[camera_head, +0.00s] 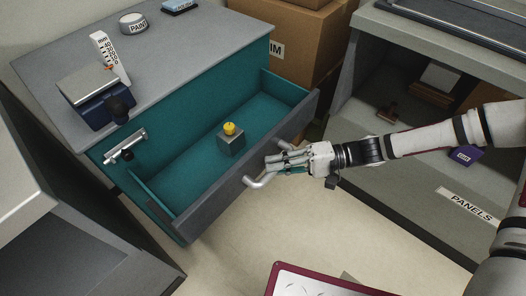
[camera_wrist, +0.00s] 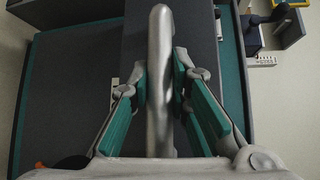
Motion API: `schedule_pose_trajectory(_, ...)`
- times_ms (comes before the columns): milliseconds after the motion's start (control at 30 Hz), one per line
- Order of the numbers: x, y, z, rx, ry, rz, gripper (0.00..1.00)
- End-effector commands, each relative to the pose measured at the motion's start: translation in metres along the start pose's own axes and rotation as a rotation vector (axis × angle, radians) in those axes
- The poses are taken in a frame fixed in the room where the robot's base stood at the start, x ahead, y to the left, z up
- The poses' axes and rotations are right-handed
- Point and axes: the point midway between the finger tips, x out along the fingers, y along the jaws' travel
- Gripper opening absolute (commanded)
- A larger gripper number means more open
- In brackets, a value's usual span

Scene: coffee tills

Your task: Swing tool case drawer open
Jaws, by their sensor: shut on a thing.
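The tool case drawer (camera_head: 228,161) is teal inside with a grey front, and it stands pulled well out of the grey-topped tool case (camera_head: 190,50). A small grey block with a yellow knob (camera_head: 231,140) sits inside the drawer. My gripper (camera_head: 270,164) is at the drawer's silver bar handle (camera_head: 257,182), its fingers around the bar. In the wrist view the two teal-padded fingers (camera_wrist: 163,88) are shut on the handle (camera_wrist: 160,60), one on each side. The part of the handle behind my fingers is hidden in the head view.
Cardboard boxes (camera_head: 310,40) stand behind. An open shelf labelled PANELS (camera_head: 470,207) is at right. A red-edged board (camera_head: 300,284) is at the bottom; floor between is clear.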

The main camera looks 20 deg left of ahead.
Motion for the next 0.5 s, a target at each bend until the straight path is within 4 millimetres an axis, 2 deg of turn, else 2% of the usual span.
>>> schedule_pose_trajectory(433,-0.0052,0.0028,0.0043,-0.002,0.0,0.003,0.0)
schedule_pose_trajectory(467,-0.0052,0.0028,0.0042,-0.002,0.0,0.003,0.2)
schedule_pose_trajectory(500,-0.0052,0.0028,0.0042,-0.002,0.001,0.003,0.26)
